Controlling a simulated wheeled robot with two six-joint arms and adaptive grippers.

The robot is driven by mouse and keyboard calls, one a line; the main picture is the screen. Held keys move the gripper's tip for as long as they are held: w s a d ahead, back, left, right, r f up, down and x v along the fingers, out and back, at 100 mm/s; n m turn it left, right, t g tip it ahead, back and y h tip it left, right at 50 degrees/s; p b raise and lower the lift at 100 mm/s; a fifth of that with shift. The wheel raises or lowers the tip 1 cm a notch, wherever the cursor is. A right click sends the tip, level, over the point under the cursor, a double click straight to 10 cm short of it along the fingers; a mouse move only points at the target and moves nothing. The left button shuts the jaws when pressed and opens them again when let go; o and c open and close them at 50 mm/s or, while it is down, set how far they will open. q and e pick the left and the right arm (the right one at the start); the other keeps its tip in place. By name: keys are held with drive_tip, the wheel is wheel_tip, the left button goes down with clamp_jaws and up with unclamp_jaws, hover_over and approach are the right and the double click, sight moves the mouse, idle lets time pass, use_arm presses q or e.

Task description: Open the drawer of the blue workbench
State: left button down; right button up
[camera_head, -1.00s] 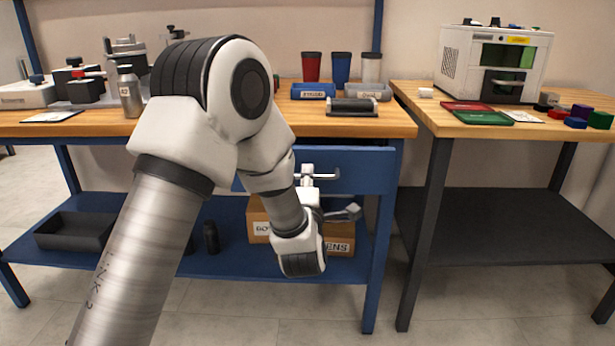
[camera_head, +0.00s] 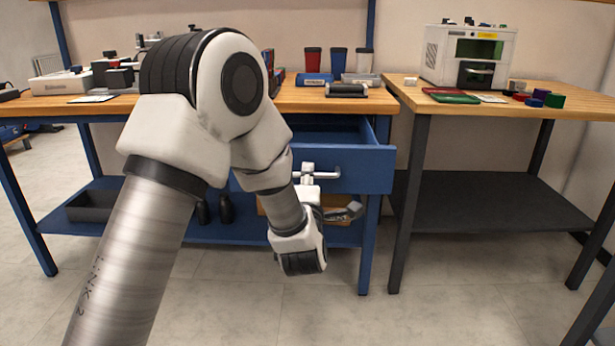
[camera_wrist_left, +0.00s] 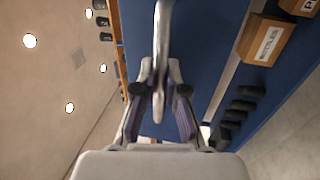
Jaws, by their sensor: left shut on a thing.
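The blue workbench (camera_head: 110,103) has a wooden top and blue legs. Its blue drawer (camera_head: 362,171) stands partly out, and the dark inside shows above its front. A metal bar handle (camera_head: 328,175) is on the drawer front; it also shows upright in the left wrist view (camera_wrist_left: 161,45). My left gripper (camera_head: 308,172) is shut on the handle, partly hidden by my own arm. In the left wrist view its two fingers (camera_wrist_left: 159,90) are on either side of the bar. My right gripper is not in view.
Tumblers, trays and a black-topped fixture (camera_head: 346,90) stand on the workbench top. A second table (camera_head: 500,100) with a white laser machine (camera_head: 466,55) is at right. A black bin (camera_head: 95,205) and boxes are on the lower shelf. The floor in front is clear.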

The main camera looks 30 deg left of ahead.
use_arm(q)
drive_tip(key=c, duration=1.2)
unclamp_jaws()
drive_tip(key=v, duration=1.2)
drive_tip(key=shift+d, duration=0.1)
